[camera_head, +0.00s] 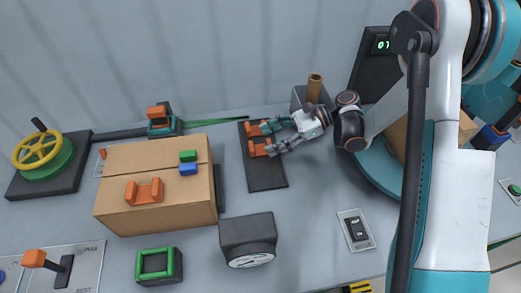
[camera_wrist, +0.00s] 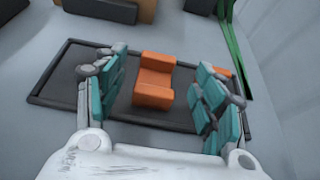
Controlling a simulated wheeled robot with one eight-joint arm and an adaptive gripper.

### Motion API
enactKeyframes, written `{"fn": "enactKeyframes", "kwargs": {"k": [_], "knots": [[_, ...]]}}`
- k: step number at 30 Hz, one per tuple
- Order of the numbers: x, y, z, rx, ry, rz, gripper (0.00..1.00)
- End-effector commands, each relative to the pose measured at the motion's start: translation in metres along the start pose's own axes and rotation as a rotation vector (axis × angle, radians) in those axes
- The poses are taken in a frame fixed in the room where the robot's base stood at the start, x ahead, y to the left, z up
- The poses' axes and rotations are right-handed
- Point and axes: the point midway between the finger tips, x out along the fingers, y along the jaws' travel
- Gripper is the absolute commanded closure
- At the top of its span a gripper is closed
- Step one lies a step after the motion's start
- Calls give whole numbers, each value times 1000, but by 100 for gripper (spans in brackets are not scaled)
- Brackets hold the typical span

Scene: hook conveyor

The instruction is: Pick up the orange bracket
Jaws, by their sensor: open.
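In the wrist view an orange bracket (camera_wrist: 154,80) lies on a dark tray (camera_wrist: 62,75), between my gripper's (camera_wrist: 160,92) two teal-padded fingers, with a gap on each side. The gripper is open and holds nothing. A second patch of orange (camera_wrist: 222,72) shows behind the right finger, mostly hidden. In the head view my gripper (camera_head: 268,138) reaches left over the dark tray (camera_head: 267,177). Two orange pieces (camera_head: 257,148) show there by the fingertips, partly covered. Another orange bracket (camera_head: 144,191) lies on top of a cardboard box.
The cardboard box (camera_head: 125,160) left of the tray also carries a green block (camera_head: 188,156) and a blue block (camera_head: 188,169). A dark gauge (camera_head: 247,238) stands in front of the tray. A brown cylinder (camera_head: 314,88) stands behind my gripper. A switch plate (camera_head: 356,230) lies at right.

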Motion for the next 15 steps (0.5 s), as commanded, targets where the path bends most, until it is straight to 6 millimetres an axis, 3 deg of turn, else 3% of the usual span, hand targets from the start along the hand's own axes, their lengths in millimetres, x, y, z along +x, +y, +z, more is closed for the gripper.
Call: {"fn": "enactKeyframes", "kwargs": {"k": [15], "knots": [[56, 2, 2, 0, -1, 0, 37]]}}
